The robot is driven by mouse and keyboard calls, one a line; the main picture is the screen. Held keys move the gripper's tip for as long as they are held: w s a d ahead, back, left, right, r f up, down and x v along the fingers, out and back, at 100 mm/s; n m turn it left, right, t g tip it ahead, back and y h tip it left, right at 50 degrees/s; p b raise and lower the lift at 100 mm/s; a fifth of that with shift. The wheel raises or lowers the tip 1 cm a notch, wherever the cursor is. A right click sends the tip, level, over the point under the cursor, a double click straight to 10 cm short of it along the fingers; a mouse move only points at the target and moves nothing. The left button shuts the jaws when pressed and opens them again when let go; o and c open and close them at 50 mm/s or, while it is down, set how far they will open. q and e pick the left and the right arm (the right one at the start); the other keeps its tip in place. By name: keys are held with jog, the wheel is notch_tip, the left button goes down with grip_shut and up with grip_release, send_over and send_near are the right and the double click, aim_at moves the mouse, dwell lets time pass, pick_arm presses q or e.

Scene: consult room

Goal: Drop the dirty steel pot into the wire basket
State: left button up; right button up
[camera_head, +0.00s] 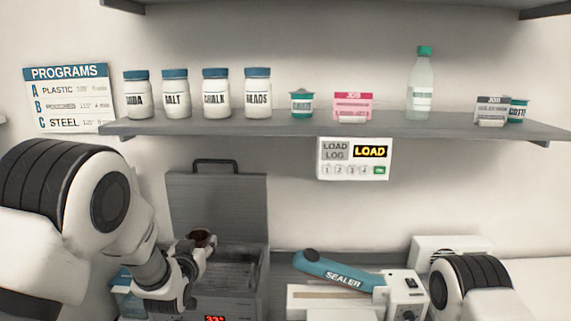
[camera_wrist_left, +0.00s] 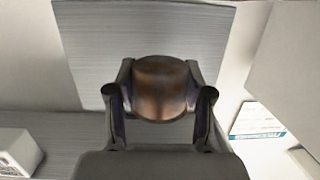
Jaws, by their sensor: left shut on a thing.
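My left gripper (camera_head: 198,252) is shut on the dirty steel pot (camera_head: 203,238), a small brown-stained round vessel. In the left wrist view the pot (camera_wrist_left: 160,88) sits between the two fingers, with its stained side showing. The gripper holds it over the left part of an open grey machine (camera_head: 262,268) with a raised lid (camera_head: 217,207). A dark recess shows inside the machine, but I cannot make out the wire basket's mesh clearly. My right gripper is not in view; only part of the right arm shows at the lower right.
A sealer (camera_head: 340,275) with a blue arm stands right of the machine. A shelf (camera_head: 330,126) above holds labelled jars (camera_head: 216,95), small tubs, cards and a bottle (camera_head: 420,90). A load log panel (camera_head: 354,159) is on the wall below it. The raised lid stands behind the gripper.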

pick_arm(q)
jog(key=f, duration=0.2)
jog(key=w+f+b, duration=0.1)
jog(key=f, duration=0.1)
jog(key=shift+f, duration=0.1)
jog(key=o, duration=1.1)
jog(key=shift+o, duration=0.7)
jog(key=shift+w+f, duration=0.2)
jog(key=shift+w, duration=0.1)
jog(key=s+r, duration=0.2)
jog(key=s, duration=0.9)
jog(key=shift+s+r, duration=0.25)
jog(key=shift+s, duration=0.15)
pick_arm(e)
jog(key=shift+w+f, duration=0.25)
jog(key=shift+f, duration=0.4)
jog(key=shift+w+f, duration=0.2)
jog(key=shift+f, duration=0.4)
